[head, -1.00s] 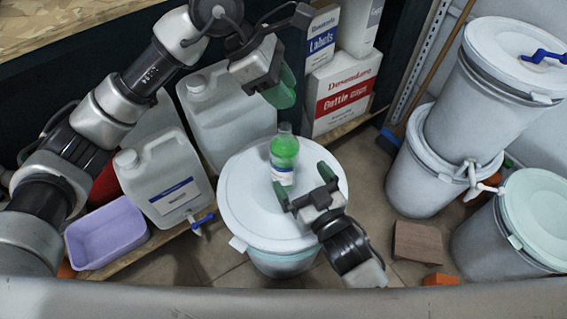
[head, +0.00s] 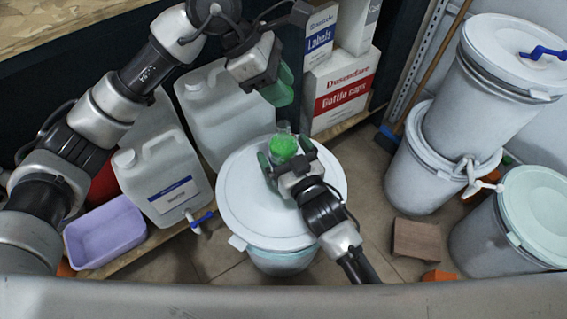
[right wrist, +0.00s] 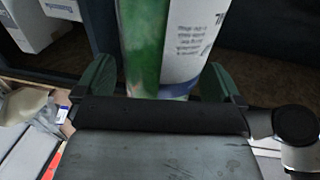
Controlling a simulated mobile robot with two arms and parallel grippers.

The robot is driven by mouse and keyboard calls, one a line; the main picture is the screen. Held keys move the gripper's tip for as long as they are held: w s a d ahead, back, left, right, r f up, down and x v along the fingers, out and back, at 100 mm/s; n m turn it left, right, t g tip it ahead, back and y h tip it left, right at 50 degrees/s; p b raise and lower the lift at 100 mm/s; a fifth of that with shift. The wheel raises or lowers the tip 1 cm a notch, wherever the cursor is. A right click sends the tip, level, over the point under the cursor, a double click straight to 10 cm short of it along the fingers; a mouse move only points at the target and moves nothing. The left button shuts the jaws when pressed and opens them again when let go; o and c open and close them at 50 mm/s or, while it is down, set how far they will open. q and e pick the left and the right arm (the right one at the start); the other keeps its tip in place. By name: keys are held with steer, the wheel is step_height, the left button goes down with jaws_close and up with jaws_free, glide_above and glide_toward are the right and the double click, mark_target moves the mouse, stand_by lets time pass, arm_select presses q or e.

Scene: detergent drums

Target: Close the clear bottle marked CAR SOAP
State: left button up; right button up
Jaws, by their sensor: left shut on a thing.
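The clear bottle (head: 284,146) with green liquid stands upright on the white drum lid (head: 238,205). Its clear neck top shows no cap. In the right wrist view, the bottle (right wrist: 150,45) shows green liquid and a white label with small print; the words CAR SOAP cannot be read. My right gripper (head: 286,160) is open, with one finger on each side of the bottle; in its wrist view a gap shows beside the left finger. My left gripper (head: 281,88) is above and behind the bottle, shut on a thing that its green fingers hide.
White jugs (head: 165,185) and a purple tub (head: 105,232) stand on the left. Cartons (head: 340,92) stand behind. Stacked grey drums (head: 480,100) and another drum (head: 510,235) are on the right. A brown block (head: 416,240) lies on the floor.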

mark_target(289, 128)
steer(key=c, duration=1.3)
arm_select(q)
steer(key=shift+f, duration=2.45)
steer(key=shift+f, duration=0.1)
steer(key=shift+f, duration=0.8)
steer(key=shift+f, duration=0.55)
